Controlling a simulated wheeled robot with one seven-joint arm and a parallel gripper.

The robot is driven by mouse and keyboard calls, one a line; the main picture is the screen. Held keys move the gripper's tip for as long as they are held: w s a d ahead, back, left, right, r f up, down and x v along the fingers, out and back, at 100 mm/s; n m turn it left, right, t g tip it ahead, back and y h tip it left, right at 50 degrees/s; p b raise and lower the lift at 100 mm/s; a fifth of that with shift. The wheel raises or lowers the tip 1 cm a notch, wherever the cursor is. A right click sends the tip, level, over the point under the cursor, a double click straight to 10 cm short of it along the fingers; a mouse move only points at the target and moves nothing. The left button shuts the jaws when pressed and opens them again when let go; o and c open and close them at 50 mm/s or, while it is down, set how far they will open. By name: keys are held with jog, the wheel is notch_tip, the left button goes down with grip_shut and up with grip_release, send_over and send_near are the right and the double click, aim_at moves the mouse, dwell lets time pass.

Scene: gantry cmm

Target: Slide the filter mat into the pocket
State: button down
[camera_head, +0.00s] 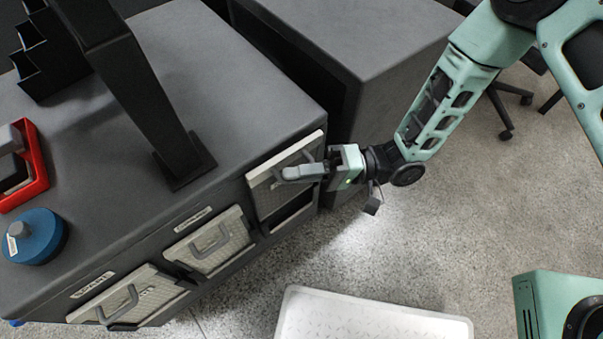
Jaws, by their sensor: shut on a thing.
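The filter mat (268,196) is a pale, framed panel with a grey handle at the right end of the dark cabinet's front. It stands in or against the right pocket (291,218), whose dark opening shows below the panel. My gripper (298,172) reaches in from the right and is shut on the mat's handle. The fingers cover part of the handle and panel. How deep the mat sits in the pocket cannot be told.
Two similar handled panels, a middle one (212,243) and a left one (128,299) beside a label, sit along the same front. A white platform (370,318) lies below.

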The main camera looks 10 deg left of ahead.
jog(key=shift+w+a, duration=0.15)
jog(key=shift+a, duration=0.05)
jog(key=shift+w+a, duration=0.15)
jog(key=shift+a, duration=0.05)
jog(key=shift+r, duration=0.15)
jog(key=shift+r+p, duration=0.25)
jog(key=shift+p, duration=0.1)
jog(key=shift+f, duration=0.1)
jog(key=shift+f+b, duration=0.3)
jog(key=shift+f, duration=0.25)
dwell(0.5)
jog(key=shift+f+b, duration=0.4)
jog(key=shift+f, duration=0.2)
dwell(0.4)
